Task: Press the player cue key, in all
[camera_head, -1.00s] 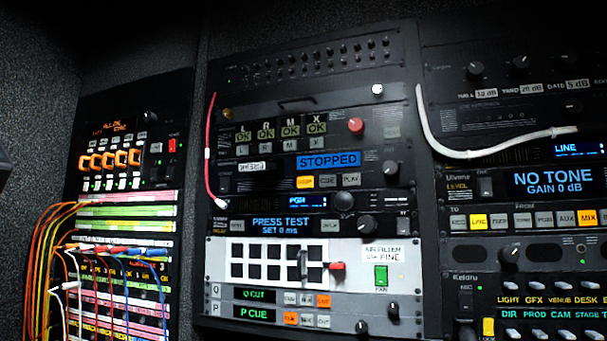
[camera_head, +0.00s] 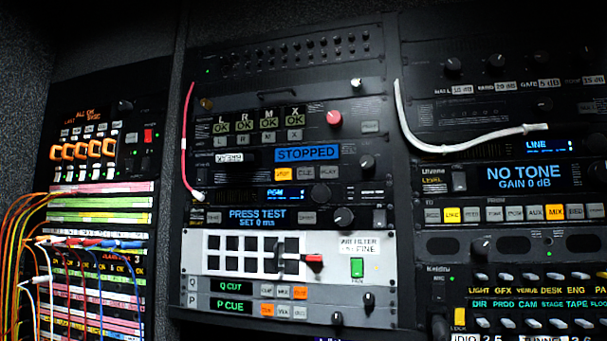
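The player (camera_head: 235,173) is a black rack unit in the middle rack, and its blue display (camera_head: 307,153) reads STOPPED. Below the display is a row of three keys. The left key (camera_head: 283,174) is lit amber. The cue key (camera_head: 306,173) is the grey, unlit middle one. The grey play key (camera_head: 329,172) is to its right. Nothing covers the keys. Neither of my grippers can be made out in the head view.
A red cable (camera_head: 187,140) hangs left of the player, and a white cable (camera_head: 440,148) loops to its right. A patch bay with many cords (camera_head: 60,225) fills the left. A white-fronted panel with a red knob (camera_head: 314,261) is below.

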